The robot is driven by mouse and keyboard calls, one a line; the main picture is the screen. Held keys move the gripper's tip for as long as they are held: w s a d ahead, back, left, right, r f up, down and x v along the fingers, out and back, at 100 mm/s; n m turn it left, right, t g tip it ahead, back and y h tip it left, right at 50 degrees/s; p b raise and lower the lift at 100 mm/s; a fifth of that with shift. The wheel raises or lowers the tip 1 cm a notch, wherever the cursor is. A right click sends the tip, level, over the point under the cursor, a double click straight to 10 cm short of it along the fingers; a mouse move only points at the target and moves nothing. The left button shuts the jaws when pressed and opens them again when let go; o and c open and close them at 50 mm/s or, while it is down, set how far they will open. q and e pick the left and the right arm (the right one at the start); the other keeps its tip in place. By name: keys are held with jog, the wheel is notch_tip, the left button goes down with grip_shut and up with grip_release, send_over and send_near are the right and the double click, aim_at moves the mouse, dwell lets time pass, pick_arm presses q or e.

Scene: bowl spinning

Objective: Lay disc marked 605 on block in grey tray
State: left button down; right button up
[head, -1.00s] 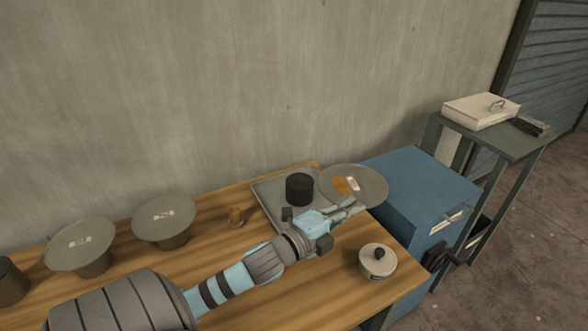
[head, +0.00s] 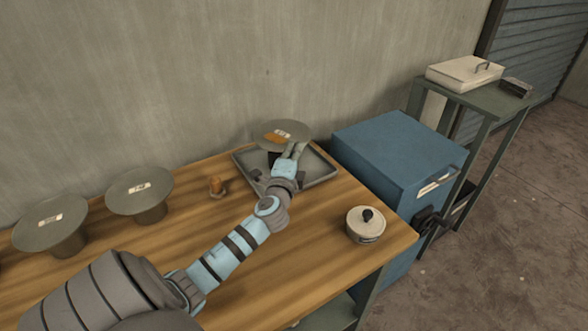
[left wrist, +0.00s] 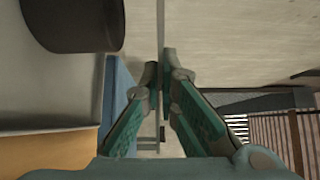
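My left gripper (head: 292,151) is shut on the near edge of a grey disc (head: 263,128) with an orange patch and a pale label. The label is too small to read. The disc hangs above the grey tray (head: 327,178), over a dark round block (head: 272,157) that is mostly hidden by disc and gripper. In the left wrist view, the fingers (left wrist: 164,75) pinch the disc, seen edge-on as a thin line (left wrist: 160,28). The block (left wrist: 75,22) shows there to the left, with a gap between it and the disc. My right gripper is not in view.
Two more labelled discs (head: 28,233) (head: 120,203) lie on dark blocks at the left. A small orange object (head: 216,186) sits left of the tray. A lidded pot (head: 364,229) stands near the table's right edge. A blue cabinet (head: 390,150) stands beyond.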

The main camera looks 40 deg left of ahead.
pick_arm(q)
notch_tip(320, 180, down, 4)
jog(key=shift+d+f+b, duration=0.1)
jog(key=shift+f+b, duration=0.05)
jog(key=shift+b, duration=0.85)
jog(key=c, duration=2.3)
grip_release()
jog(key=o, duration=0.5)
